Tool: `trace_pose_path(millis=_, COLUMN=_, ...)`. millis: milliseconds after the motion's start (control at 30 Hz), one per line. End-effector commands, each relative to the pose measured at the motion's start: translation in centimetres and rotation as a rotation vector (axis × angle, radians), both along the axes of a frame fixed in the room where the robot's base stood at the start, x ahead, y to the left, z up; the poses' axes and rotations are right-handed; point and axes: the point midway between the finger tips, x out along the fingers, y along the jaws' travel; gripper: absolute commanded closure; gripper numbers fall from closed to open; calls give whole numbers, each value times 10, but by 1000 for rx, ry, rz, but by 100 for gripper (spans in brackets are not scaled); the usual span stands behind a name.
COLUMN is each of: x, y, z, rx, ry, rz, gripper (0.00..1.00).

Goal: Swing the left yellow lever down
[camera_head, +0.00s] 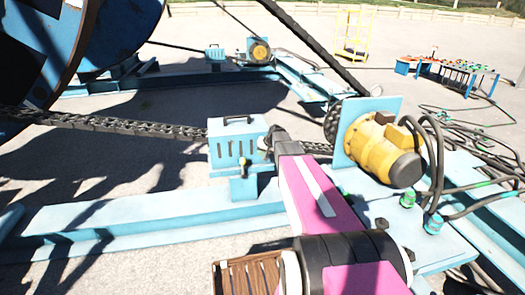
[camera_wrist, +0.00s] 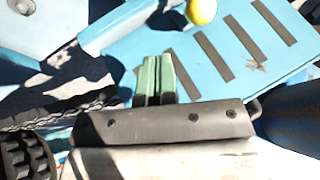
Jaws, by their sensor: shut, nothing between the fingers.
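A light-blue slotted box (camera_head: 237,143) with a black top handle stands on the blue frame. A small yellow part (camera_head: 243,164), which looks like the lever, shows low on its front. In the wrist view a round yellow knob (camera_wrist: 201,11) sits at the top edge, in front of the slotted blue panel (camera_wrist: 243,45). My gripper (camera_head: 270,138) is at the right side of the box in the head view. In the wrist view its green fingertips (camera_wrist: 158,62) are together and empty, below and left of the knob, apart from it in the picture. The lever's full length is not visible.
A heavy black chain (camera_head: 120,124) runs left from the box to the large blue reel (camera_head: 120,35). A yellow motor (camera_head: 380,150) with cables stands on the right. A wooden crate (camera_head: 247,275) is at the bottom. Open ground lies behind.

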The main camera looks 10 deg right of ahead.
Motion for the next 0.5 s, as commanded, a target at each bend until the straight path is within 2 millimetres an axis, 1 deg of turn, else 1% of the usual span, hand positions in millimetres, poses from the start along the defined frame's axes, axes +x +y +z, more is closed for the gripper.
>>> trace_pose_path(millis=33, x=7, y=3, z=-9, rx=0, ry=1, rz=0, gripper=100)
trace_pose_path(millis=267, x=25, y=19, z=-44, rx=0, ry=1, rz=0, gripper=100)
trace_pose_path(millis=333, x=25, y=31, z=-43, rx=0, ry=-1, rz=2, gripper=100)
trace_pose_path(millis=500, x=28, y=49, z=-47, rx=0, ry=-1, rz=0, gripper=100)
